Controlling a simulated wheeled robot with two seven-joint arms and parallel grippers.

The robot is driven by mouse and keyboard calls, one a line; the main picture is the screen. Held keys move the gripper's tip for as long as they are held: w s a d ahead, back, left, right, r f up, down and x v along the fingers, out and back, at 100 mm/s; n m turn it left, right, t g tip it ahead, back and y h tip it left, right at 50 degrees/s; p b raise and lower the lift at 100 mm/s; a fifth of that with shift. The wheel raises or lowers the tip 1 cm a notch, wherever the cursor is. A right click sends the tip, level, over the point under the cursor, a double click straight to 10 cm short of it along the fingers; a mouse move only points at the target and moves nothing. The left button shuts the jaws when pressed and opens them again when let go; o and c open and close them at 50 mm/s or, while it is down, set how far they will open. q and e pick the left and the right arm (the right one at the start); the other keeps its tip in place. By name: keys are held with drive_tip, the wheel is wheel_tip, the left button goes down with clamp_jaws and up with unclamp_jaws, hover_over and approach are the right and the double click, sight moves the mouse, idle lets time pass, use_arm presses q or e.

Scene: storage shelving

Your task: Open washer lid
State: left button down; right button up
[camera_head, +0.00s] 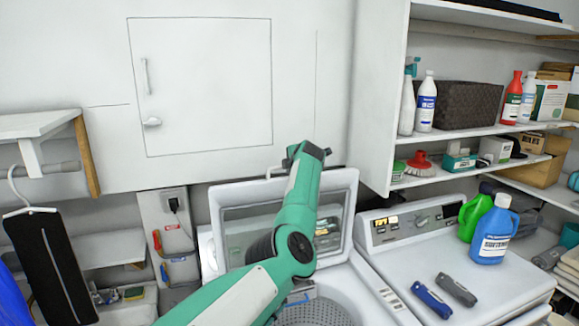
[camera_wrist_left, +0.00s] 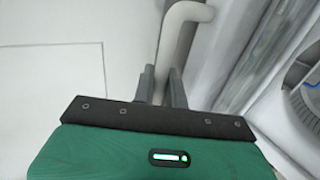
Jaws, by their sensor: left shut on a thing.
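The washer lid (camera_head: 346,188) stands raised at the back of the left machine, a white frame around a clear window. My left arm crosses in front of it and hides part of it. The washer (camera_head: 370,292) is open below, with its perforated drum (camera_head: 315,314) showing. In the left wrist view, my left gripper (camera_wrist_left: 162,84) is shut on a pale curved handle (camera_wrist_left: 188,12), which passes between its fingers. In the head view the fingertips are mostly hidden near the lid's top edge. My right gripper is not in view.
A second white machine (camera_head: 490,280) stands to the right, with blue (camera_head: 495,232) and green (camera_head: 470,216) bottles and two small tools on top. Shelves with bottles and boxes are above it. A wall cabinet door (camera_head: 205,90) is behind. A hanger with dark cloth (camera_head: 50,265) hangs at left.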

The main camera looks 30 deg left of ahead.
use_arm(q)
drive_tip(key=shift+f, duration=0.15)
drive_tip(key=c, duration=1.8)
unclamp_jaws()
drive_tip(key=shift+d, duration=0.1)
drive_tip(key=shift+s+d+r+b, duration=0.3)
drive_tip(key=shift+s+d+b, duration=0.1)
drive_tip(key=shift+b, duration=0.1)
drive_tip(key=b+v, duration=0.6)
drive_tip(key=v, duration=0.6)
drive_tip(key=shift+s+d+r+b, duration=0.1)
drive_tip(key=shift+d+r+b, duration=0.1)
drive_tip(key=shift+b, duration=0.15)
